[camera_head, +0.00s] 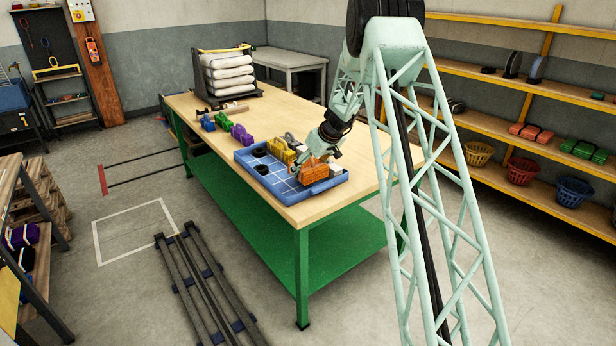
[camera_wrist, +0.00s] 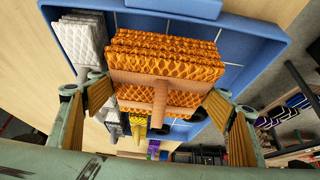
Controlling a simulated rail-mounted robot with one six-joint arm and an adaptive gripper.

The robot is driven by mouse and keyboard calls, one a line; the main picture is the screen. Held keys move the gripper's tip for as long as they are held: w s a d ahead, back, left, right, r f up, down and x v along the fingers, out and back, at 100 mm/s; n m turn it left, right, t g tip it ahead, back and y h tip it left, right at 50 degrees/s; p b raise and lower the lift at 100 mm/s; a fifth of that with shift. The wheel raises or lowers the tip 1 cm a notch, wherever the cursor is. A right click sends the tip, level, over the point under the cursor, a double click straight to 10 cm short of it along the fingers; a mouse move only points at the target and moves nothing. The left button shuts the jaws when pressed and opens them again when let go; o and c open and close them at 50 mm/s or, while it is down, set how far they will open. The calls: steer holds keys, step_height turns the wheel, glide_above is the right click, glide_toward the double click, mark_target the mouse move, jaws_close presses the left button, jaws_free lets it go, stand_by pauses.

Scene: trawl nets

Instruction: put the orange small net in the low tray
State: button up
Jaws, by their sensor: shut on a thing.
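The orange small net (camera_head: 318,172) is a bundled block with a tan band round it. It is over the right end of the blue low tray (camera_head: 293,201) on the green-legged table. My gripper (camera_head: 319,158) reaches down to it from above and is shut on it. In the wrist view the net (camera_wrist: 165,45) sits between the two fingers of my gripper (camera_wrist: 158,100), with the blue tray (camera_wrist: 262,42) around and behind it. I cannot tell whether the net's underside touches the tray floor.
Black round pieces (camera_head: 262,169) lie in the tray's left part. A yellow net (camera_head: 281,150) and a grey-white net (camera_head: 291,139) stand beside the tray's far side. Purple (camera_head: 241,134), green (camera_head: 222,121) and blue bundles line the table further left. The table's near right corner is clear.

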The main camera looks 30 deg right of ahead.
mark_target(313, 167)
steer(key=shift+f+b, duration=0.4)
steer(key=shift+f, duration=1.45)
steer(key=shift+f+b, duration=0.15)
steer(key=shift+b, duration=0.15)
steer(key=o, duration=0.7)
steer(key=shift+o, duration=0.2)
steer(key=shift+p, duration=0.3)
steer(key=shift+s+r, duration=0.1)
steer(key=shift+r, duration=0.25)
steer(key=shift+p+v, duration=0.5)
steer(key=shift+v, duration=5.25)
